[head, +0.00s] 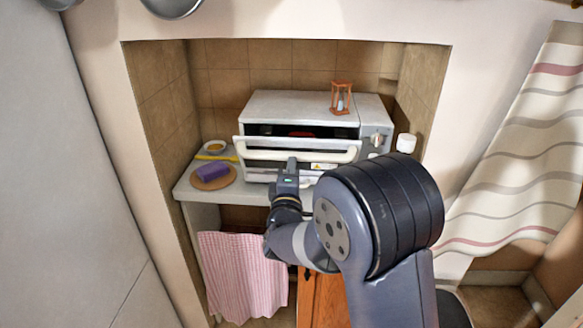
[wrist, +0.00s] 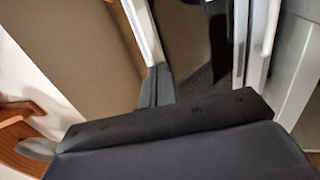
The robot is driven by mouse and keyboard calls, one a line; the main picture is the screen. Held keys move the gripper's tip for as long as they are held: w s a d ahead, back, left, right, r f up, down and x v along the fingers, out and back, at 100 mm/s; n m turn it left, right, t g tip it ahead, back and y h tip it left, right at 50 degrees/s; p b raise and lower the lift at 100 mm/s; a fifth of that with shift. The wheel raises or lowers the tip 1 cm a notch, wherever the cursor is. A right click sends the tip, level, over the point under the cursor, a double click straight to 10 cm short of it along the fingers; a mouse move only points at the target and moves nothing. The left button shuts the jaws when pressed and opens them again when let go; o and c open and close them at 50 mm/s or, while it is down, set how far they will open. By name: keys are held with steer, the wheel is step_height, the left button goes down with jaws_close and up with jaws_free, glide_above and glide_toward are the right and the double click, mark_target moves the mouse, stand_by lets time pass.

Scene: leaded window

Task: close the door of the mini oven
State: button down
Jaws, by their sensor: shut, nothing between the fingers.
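The mini oven (head: 275,104) is a pale box in the tiled alcove. Its door (head: 265,153), with a white frame and a pale handle bar, stands partly open. A dark gap shows above the door's top edge, with something red inside. My gripper (head: 291,163) is in front of the door, low and near its middle; its fingers are shut and empty. I cannot tell whether it touches the door. In the wrist view my gripper's dark fingers (wrist: 155,86) point towards a pale-edged dark surface, seen close and blurred.
An orange hourglass (head: 341,97) stands on the oven. A purple block (head: 213,171) rests on a round board (head: 229,181), with a small bowl (head: 216,146) behind. A white cup (head: 406,143) stands right of the oven. A striped towel (head: 243,272) hangs below the counter.

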mark_target(294, 142)
steer(key=w+r+g+p, duration=0.1)
steer(key=r+p, duration=0.1)
steer(key=p, duration=0.2)
steer(key=w+r+g+p, duration=0.1)
steer(key=w+p, duration=0.1)
steer(key=p, duration=0.2)
steer(key=shift+r, duration=0.35)
steer(key=w, duration=0.1)
steer(key=w+r+p, duration=0.1)
steer(key=w, duration=0.1)
steer(key=shift+w+d+r+g+p, duration=0.1)
steer(key=shift+r+g+p, duration=0.2)
steer(key=shift+r+p, duration=0.1)
steer(key=shift+d, duration=0.1)
